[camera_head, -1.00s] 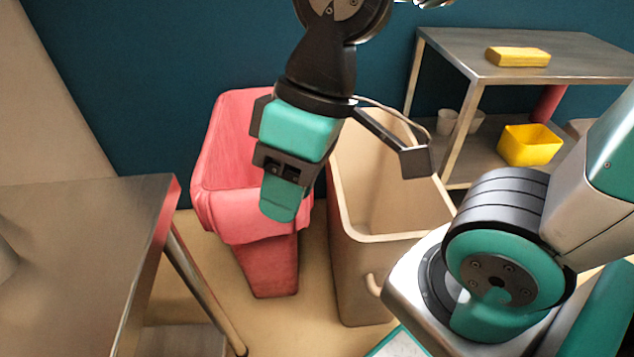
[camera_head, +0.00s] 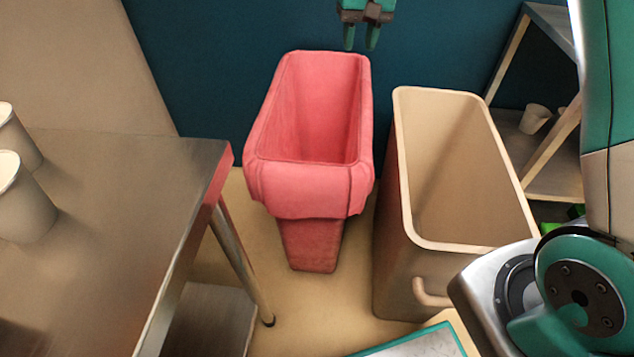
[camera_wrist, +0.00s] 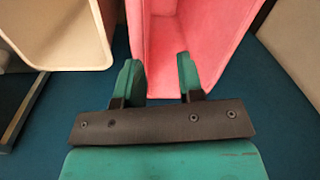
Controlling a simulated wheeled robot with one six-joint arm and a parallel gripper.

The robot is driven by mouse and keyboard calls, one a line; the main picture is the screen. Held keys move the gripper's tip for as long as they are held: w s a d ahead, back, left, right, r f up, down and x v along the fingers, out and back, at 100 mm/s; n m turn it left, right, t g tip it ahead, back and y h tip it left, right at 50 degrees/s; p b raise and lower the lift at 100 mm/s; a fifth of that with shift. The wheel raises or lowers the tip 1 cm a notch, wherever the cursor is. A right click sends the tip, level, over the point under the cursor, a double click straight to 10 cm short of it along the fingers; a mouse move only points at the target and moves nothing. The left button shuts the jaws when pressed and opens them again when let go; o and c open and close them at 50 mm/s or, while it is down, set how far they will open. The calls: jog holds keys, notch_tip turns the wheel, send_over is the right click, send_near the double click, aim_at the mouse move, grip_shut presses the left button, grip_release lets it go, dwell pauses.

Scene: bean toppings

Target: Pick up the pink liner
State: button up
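The pink liner (camera_head: 309,190) lines a narrow bin on the floor, its folded rim hanging over the outside. My gripper (camera_head: 360,38) is at the top of the head view, above and behind the liner's far rim. In the wrist view the two teal fingers (camera_wrist: 160,72) stand apart with nothing between them, and the pink liner (camera_wrist: 195,25) lies beyond their tips. I cannot tell whether the fingers touch it.
A beige bin (camera_head: 455,245) with a handle stands close to the right of the liner. A steel table (camera_head: 120,190) with white cups (camera_head: 22,200) is at the left.

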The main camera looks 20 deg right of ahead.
jog(key=w+d+f+m, duration=0.3)
jog(key=w+d+f, duration=0.2)
jog(key=w+f, duration=0.1)
jog(key=shift+h, duration=0.4)
jog(key=shift+w+a+f+b, duration=0.15)
jog(key=shift+f+b, duration=0.75)
jog(key=shift+f, duration=2)
jog(key=shift+w+d+f+b, duration=0.15)
jog(key=shift+f+b, duration=0.75)
jog(key=shift+f, duration=1.95)
jog(key=shift+w+a+f+b, duration=0.2)
jog(key=shift+f+b, duration=0.7)
jog(key=shift+f, duration=2)
jog(key=shift+c, duration=0.3)
grip_shut()
